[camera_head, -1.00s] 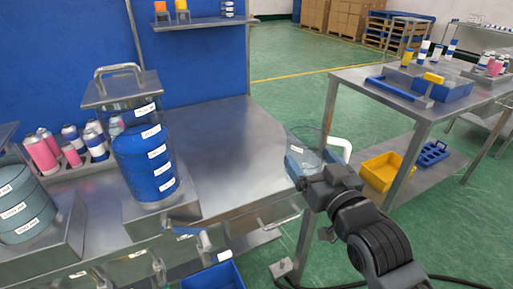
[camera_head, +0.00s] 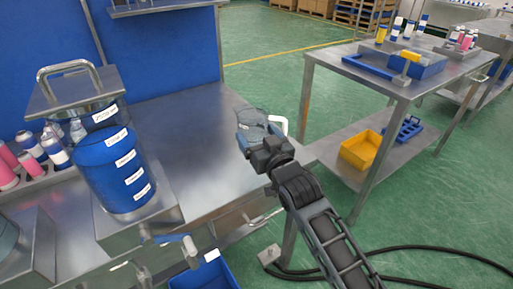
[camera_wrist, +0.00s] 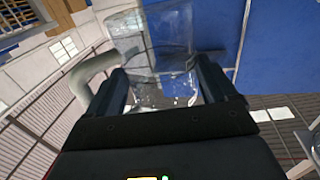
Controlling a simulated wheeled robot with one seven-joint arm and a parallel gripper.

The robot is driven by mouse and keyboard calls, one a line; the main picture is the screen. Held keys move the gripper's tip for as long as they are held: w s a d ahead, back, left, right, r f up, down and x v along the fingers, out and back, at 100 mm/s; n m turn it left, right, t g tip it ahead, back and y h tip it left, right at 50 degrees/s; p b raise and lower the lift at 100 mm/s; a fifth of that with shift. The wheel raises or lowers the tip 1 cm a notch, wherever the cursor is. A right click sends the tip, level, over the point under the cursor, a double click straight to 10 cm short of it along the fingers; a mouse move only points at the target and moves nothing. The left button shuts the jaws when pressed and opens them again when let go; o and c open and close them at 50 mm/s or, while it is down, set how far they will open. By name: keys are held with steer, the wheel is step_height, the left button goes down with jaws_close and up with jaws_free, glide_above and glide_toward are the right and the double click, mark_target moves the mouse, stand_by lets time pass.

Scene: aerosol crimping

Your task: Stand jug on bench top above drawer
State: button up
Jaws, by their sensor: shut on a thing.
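My gripper (camera_head: 255,143) is shut on a clear jug (camera_head: 252,121) with a white handle (camera_head: 279,124). The jug is at the right end of the steel bench top (camera_head: 185,130); whether it touches the surface I cannot tell. In the wrist view the clear jug (camera_wrist: 165,35) stands between the two dark fingers (camera_wrist: 168,85), its white handle (camera_wrist: 88,75) at the left. The drawer, with a bar handle (camera_head: 262,217), is in the bench front below, partly hidden by my arm.
A blue bin (camera_head: 207,276) sits below the front edge. A second table (camera_head: 385,80) stands at the right. The bench middle is clear.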

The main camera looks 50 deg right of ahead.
steer(key=shift+w+d+f, duration=0.1)
steer(key=shift+w+f, duration=0.05)
steer(key=shift+w, duration=0.1)
steer(key=shift+f, duration=2)
steer(key=shift+f, duration=0.1)
steer(key=shift+f, duration=0.15)
steer(key=o, duration=1)
steer(key=shift+c, duration=0.2)
